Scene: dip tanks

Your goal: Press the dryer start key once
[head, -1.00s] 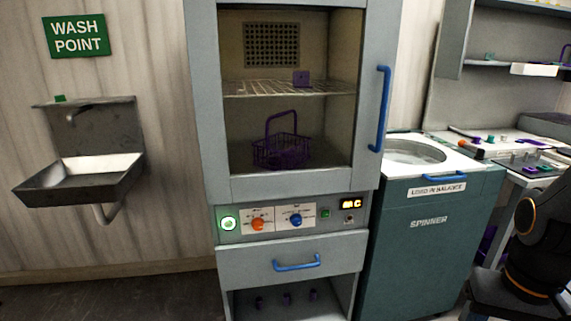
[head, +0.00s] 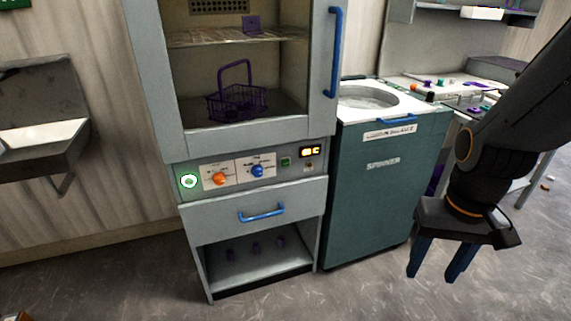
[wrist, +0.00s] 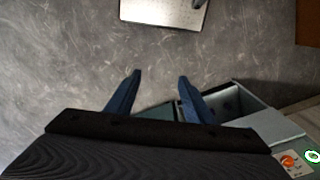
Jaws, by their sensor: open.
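The dryer cabinet (head: 157,85) stands left of centre in the head view, with its glass door shut. No readable label shows which is the start key. In the wrist view the open fingers (wrist: 160,77) show, with the lit green key (wrist: 312,155) at the lower right.
The teal spinner (head: 385,185) stands between the dryer and my gripper. A purple basket (head: 237,103) sits inside the dryer. A drawer with a blue handle (head: 262,212) is below the panel. A sink (head: 40,150) hangs at left. The floor in front is clear.

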